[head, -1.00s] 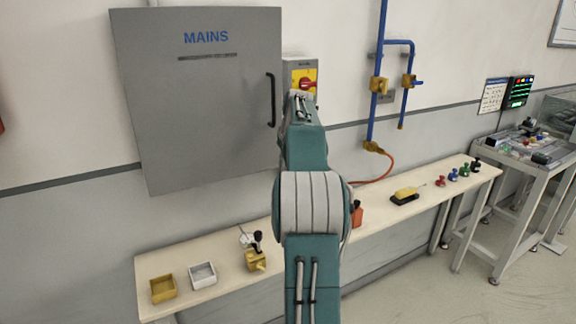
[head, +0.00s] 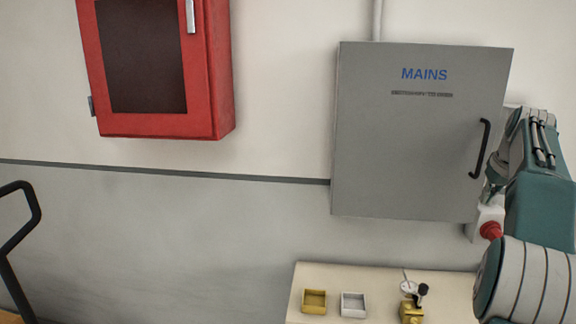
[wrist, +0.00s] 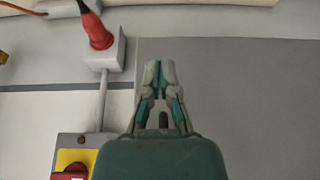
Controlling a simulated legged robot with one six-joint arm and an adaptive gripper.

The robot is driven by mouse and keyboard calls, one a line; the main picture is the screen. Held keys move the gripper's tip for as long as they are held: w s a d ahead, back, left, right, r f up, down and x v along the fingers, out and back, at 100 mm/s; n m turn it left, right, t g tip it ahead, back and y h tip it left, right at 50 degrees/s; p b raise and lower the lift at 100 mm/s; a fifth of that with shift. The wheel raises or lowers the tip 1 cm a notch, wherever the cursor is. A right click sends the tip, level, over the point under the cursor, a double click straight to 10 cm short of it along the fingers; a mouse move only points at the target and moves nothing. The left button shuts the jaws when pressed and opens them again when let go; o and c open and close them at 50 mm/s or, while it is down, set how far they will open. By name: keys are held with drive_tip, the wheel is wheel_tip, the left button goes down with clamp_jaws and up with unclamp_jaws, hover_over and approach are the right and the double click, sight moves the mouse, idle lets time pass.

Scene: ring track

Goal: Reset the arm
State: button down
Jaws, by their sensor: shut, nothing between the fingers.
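My gripper (wrist: 159,75) shows in the wrist view with its two fingertips together and nothing between them. I cannot tell from these views whether the gripper touches anything.
A red wall cabinet (head: 155,70) hangs at upper left. A bench (head: 385,279) below holds a yellow tray (head: 314,301), a white tray (head: 353,304) and a brass fitting (head: 411,310). A red-and-yellow switch (wrist: 70,172) and a red plug (wrist: 96,32) show in the wrist view.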

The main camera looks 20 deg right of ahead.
drive_tip(key=a+r+n, duration=0.1)
drive_tip(key=a+n, duration=0.1)
drive_tip(key=a, duration=2.8)
drive_tip(key=s+a+f+n+t+y, duration=0.1)
drive_tip(key=s+a+f+n, duration=0.1)
drive_tip(key=s+a+f, duration=1.2)
drive_tip(key=s+a, duration=0.2)
drive_tip(key=s, duration=0.1)
drive_tip(key=shift+s+a+t+y, duration=0.15)
drive_tip(key=shift+a+t+y, duration=0.15)
drive_tip(key=shift+a+t, duration=0.1)
drive_tip(key=shift+d, duration=0.2)
